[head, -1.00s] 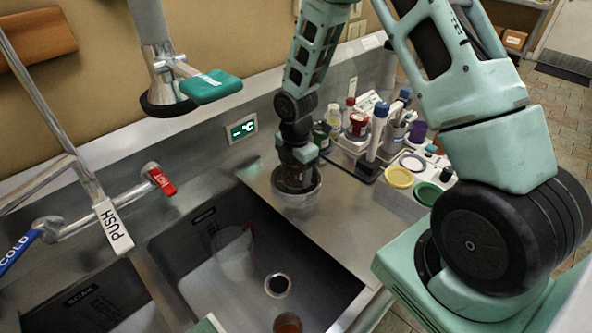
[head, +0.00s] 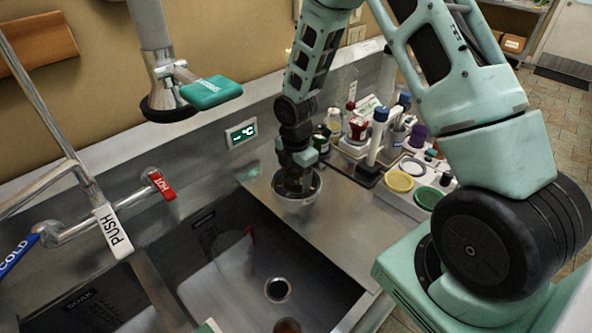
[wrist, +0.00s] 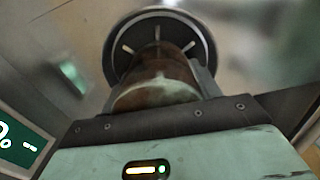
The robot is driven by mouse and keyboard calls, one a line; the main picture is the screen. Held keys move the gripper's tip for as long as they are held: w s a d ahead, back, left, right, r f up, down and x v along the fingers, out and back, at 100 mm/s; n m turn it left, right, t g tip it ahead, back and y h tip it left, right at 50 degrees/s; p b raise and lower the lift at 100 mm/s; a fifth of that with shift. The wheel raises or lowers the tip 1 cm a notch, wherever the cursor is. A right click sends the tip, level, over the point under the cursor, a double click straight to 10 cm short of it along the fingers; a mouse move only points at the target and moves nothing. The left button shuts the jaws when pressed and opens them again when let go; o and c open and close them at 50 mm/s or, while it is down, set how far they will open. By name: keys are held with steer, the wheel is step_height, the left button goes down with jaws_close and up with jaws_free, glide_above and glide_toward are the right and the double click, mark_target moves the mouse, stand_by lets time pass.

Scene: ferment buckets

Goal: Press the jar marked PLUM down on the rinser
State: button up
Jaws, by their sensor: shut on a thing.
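The rinser (head: 291,204) is a round, pale-rimmed cup on the steel drainboard beside the sink. In the wrist view it is a dark ring with pale spokes (wrist: 112,62). My gripper (head: 296,182) points straight down into it. In the wrist view my gripper is shut on a brownish jar (wrist: 155,95) with a pale patch on its near end. The jar lies over the middle of the ring. No PLUM marking can be read, and I cannot tell whether the jar touches the spokes. In the head view my gripper hides most of the jar.
The sink basin (head: 225,275) lies to the left and in front. A rack with bottles and coloured lids (head: 400,181) stands close on the right. A tap with a teal handle (head: 211,92) hangs at upper left. A small display (head: 241,132) is on the back wall.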

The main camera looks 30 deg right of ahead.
stand_by(0.3)
step_height(320, 180, up, 8)
steer(key=p, duration=0.7)
stand_by(0.7)
